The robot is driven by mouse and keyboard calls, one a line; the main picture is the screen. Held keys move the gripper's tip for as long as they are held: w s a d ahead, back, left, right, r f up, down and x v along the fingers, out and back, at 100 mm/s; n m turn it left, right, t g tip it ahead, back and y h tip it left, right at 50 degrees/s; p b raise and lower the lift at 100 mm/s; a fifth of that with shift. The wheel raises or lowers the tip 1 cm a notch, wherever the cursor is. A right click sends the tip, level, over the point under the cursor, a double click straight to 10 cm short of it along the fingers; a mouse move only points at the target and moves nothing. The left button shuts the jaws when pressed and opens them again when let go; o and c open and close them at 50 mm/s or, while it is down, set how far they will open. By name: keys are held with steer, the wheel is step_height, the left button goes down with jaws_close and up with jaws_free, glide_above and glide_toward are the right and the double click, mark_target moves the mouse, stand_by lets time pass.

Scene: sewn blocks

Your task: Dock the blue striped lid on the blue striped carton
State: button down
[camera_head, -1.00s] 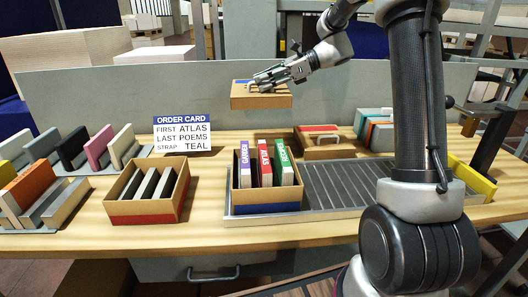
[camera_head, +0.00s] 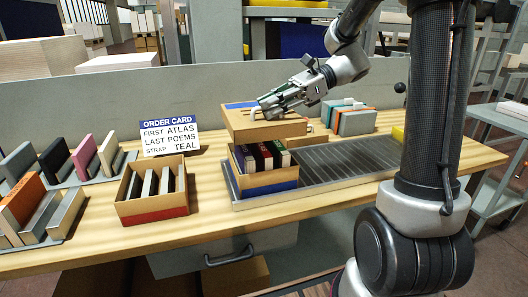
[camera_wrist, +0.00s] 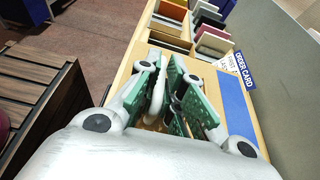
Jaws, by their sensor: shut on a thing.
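The blue striped lid (camera_head: 262,127) is a cardboard-brown slab with a blue stripe on top. My gripper (camera_head: 268,107) is shut on it from above; its blue stripe also shows in the wrist view (camera_wrist: 236,104), beside the green-padded fingers. The blue striped carton (camera_head: 268,189) is open, with a blue band around its base, and holds several books (camera_head: 262,156) standing upright. The lid hangs over the carton's back part, roughly level, with a gap at the front where the book tops show. Whether the lid's back edge touches the carton is hidden.
A red striped carton (camera_head: 152,210) with dark books stands left of the blue one. A grey ribbed tray (camera_head: 345,160) lies at right. The order card (camera_head: 169,135) stands behind, with book racks (camera_head: 78,175) at left and a bundled block row (camera_head: 350,117) behind.

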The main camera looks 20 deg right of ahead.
mark_target(271, 138)
step_height(271, 138, down, 9)
steer(key=shift+w+r, duration=0.1)
steer(key=shift+r, duration=0.05)
stand_by(0.4)
steer(key=shift+f, duration=0.3)
steer(key=c, duration=1.5)
jaws_free()
steer(key=shift+c, duration=0.2)
steer(key=shift+r, duration=0.1)
